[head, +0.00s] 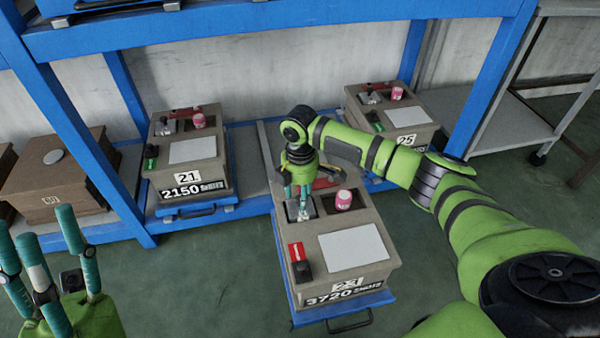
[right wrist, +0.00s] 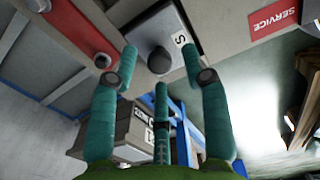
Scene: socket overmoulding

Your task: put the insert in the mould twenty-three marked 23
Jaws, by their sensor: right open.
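Mould twenty-three (head: 375,245) is a beige-grey box marked 23 and 3720, on a blue tray in the middle of the head view. My right gripper (head: 304,208) is over its far left part, fingers pointing down. In the right wrist view my right gripper (right wrist: 158,72) is open, its fingertips spread near a dark rounded knob (right wrist: 159,60) on a grey plate marked S. Whether they touch it I cannot tell. My left gripper (head: 38,240) is at the lower left, fingers apart and empty. I cannot make out a separate insert.
The mould top carries a pink cylinder (head: 343,199), a red-and-black switch (head: 299,262) and a white plate (head: 353,246). Mould 21 (head: 190,165) and mould 25 (head: 398,115) stand on the blue rack behind. A brown box (head: 60,180) is at the left. Floor is clear at the right.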

